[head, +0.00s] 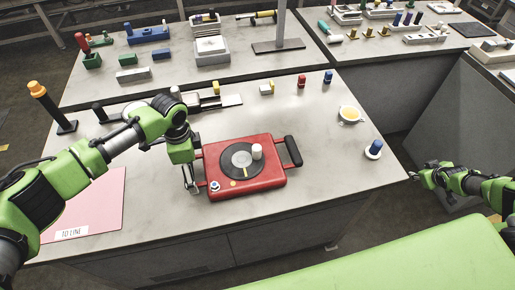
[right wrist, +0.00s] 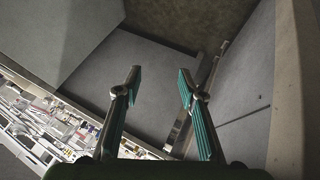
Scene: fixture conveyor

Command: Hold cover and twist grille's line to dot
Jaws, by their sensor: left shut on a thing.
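The red cover (head: 270,178) lies flat on the near table, with a black handle (head: 293,151) on its right side. The round dark grille (head: 228,167) with a pale centre sits in its middle. A white knob (head: 257,151) stands on the grille. A small yellow mark (head: 233,183) shows near the grille's front edge; I cannot tell whether it is the line or the dot. My left gripper (head: 189,183) is shut at the cover's left edge; its grip is partly hidden. My right gripper (head: 413,176) is off the table's right side; the right wrist view shows it open and empty (right wrist: 158,78).
A blue-and-white knob (head: 214,186) is at the cover's front left corner. A pink sheet (head: 95,205) lies at left.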

